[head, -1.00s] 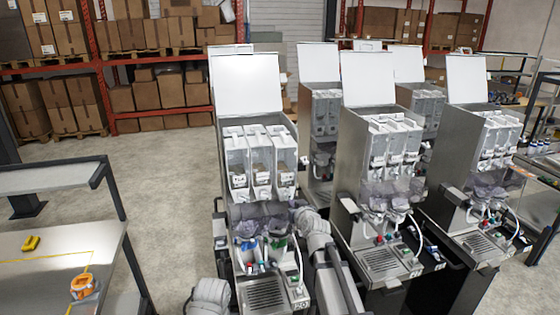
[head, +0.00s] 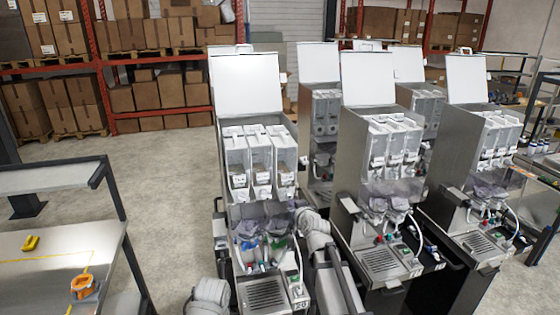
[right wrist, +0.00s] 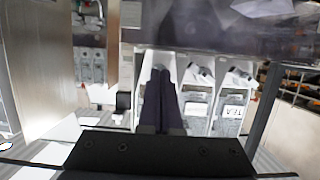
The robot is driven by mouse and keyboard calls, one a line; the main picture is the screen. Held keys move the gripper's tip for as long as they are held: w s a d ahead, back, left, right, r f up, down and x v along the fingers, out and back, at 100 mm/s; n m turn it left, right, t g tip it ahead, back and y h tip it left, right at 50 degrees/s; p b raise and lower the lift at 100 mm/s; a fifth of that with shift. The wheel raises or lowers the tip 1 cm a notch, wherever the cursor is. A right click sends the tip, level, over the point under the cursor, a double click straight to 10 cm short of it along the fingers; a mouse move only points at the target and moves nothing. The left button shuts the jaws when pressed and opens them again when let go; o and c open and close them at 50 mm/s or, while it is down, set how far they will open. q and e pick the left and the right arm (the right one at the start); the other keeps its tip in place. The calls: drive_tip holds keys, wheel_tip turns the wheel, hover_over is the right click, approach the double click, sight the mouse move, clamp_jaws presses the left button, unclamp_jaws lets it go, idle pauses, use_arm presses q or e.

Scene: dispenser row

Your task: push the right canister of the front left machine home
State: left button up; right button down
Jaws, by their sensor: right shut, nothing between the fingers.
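The front left machine (head: 265,225) stands in the head view with its white lid up. Its three clear canisters sit side by side, and the right canister (head: 284,157) is the rightmost. I cannot tell how far it stands out from the others. My right gripper (head: 298,205) is just below and in front of that canister, partly hidden by my own arm. In the right wrist view, which looks upside down, the shut, empty dark fingers (right wrist: 162,105) overlap the leftmost canister. Contact cannot be told. My left gripper is not in view.
More machines (head: 380,165) with open lids stand close on the right. A table (head: 60,265) with an orange item (head: 82,286) and a yellow item (head: 30,243) stands at the left. Open floor lies between the table and the machine.

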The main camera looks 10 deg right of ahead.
sight(290, 198)
drive_tip(key=shift+w, duration=0.2)
drive_tip(key=shift+w, duration=1.4)
drive_tip(key=shift+s, duration=4.05)
drive_tip(key=s+a+f+n+g+y+b, duration=0.1)
drive_tip(key=s+a+f+g+b, duration=0.2)
drive_tip(key=s+a+f+b, duration=0.5)
drive_tip(key=s+a+f+n+g+y+b, duration=0.15)
drive_tip(key=s+a+f+g, duration=0.35)
drive_tip(key=f, duration=0.6)
drive_tip(key=s+a+f+g+h+b, duration=0.2)
drive_tip(key=s+f+g+b, duration=0.1)
drive_tip(key=s+f, duration=0.4)
drive_tip(key=s+a+f+g+h+b, duration=0.1)
drive_tip(key=s+f+g+h+b, duration=0.1)
drive_tip(key=s+f+g+b, duration=0.2)
drive_tip(key=s+f+n+b, duration=0.1)
drive_tip(key=s+f, duration=0.2)
drive_tip(key=s, duration=0.4)
drive_tip(key=shift+s+a+f+b, duration=0.2)
drive_tip(key=shift+a+f+b, duration=0.1)
drive_tip(key=shift+a+b, duration=0.1)
